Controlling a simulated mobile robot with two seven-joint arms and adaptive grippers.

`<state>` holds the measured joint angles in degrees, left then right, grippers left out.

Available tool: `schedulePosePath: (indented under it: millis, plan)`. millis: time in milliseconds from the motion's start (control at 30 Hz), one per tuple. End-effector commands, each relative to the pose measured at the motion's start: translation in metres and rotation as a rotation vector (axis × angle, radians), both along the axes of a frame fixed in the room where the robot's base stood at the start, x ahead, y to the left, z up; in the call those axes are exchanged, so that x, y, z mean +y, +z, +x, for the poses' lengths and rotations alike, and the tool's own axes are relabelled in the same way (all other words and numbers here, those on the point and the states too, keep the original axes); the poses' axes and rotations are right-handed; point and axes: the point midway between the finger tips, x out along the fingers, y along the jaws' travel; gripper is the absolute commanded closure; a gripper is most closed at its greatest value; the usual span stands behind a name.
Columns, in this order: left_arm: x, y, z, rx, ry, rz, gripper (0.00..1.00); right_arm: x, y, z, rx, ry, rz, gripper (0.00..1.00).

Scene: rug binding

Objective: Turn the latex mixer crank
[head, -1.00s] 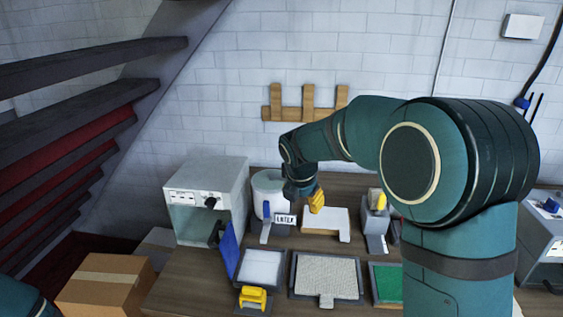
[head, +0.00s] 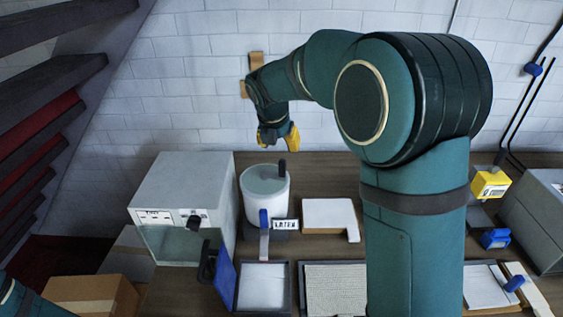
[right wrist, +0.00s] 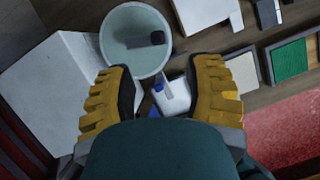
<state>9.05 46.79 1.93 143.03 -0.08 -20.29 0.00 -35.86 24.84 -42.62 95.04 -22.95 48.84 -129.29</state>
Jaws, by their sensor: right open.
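The latex mixer is a white round pot (head: 265,205) with a LATEX label and a blue lever on its front. Its dark crank handle (head: 283,169) stands up at the right of the top. In the right wrist view the pot (right wrist: 119,22) is seen from above, with the dark crank (right wrist: 150,40) across its opening. My right gripper (head: 278,138) is open and empty, with yellow fingers, and appears above the pot in the head view, apart from it. Its fingers also frame the right wrist view (right wrist: 160,95). My left gripper is out of view.
A grey box machine (head: 180,185) with a dark knob stands left of the pot. A white block (head: 328,213) lies to its right. Trays (head: 262,290) lie in front. A yellow-topped device (head: 490,185) is at the right. My right arm hides the table's middle right.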

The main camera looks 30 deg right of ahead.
Motion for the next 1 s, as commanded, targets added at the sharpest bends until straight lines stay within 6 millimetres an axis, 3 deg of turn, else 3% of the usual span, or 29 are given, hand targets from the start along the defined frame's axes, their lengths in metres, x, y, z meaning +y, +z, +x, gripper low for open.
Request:
schedulePosePath:
  millis: [300, 500, 700, 1000]
  plan:
    - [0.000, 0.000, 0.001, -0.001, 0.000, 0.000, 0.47, -0.017, -0.060, 0.017, 0.004, -0.002, -0.003, 0.47]
    - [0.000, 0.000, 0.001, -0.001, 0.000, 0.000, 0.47, -0.025, -0.088, 0.027, 0.003, -0.001, -0.001, 0.47]
    - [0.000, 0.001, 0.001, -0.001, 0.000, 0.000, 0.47, -0.029, -0.103, 0.032, 0.002, -0.001, -0.001, 0.47]
    - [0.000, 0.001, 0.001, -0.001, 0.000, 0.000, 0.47, -0.029, -0.105, 0.033, 0.000, 0.000, 0.000, 0.47]
